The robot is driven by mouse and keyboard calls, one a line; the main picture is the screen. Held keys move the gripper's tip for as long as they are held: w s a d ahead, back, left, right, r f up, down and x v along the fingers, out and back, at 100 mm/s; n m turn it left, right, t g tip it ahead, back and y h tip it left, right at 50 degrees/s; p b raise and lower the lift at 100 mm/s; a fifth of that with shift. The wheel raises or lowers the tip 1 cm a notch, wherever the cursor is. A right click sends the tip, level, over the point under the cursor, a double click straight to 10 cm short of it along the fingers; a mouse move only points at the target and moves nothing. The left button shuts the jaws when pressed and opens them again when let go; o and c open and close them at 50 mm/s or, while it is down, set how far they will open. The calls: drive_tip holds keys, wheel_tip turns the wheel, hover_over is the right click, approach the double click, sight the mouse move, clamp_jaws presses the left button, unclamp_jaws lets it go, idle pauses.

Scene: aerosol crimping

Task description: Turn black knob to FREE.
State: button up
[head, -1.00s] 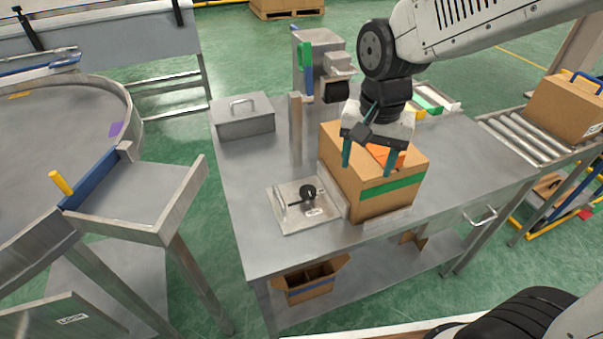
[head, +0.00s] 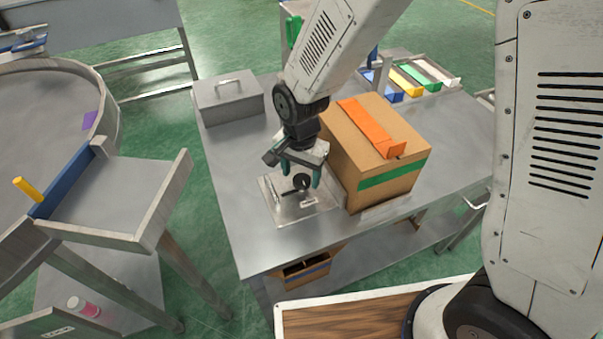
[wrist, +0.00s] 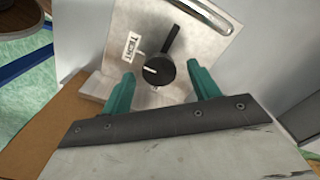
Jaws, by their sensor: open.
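The black knob (head: 301,181) sits on a metal plate (head: 282,209) on the steel table. In the wrist view the round black knob (wrist: 158,71) has a white pointer line and a black lever-like bar reaching up and right. A white label reading "TIGHT" (wrist: 132,46) is beside it, and the pointer line is on that left side. Part of another label below the knob is hidden. My gripper (head: 300,178) is open above the plate. In the wrist view its green fingertips (wrist: 166,78) are apart, one on each side of the knob's near part, without visible contact.
A cardboard box (head: 376,150) with orange and green strips stands close to the right of the plate. A grey lidded box (head: 229,98) stands at the table's back left. Coloured strips (head: 411,80) lie at the back right. The table left of the plate is clear.

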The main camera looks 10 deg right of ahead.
drive_tip(key=shift+f, duration=0.5)
drive_tip(key=c, duration=1)
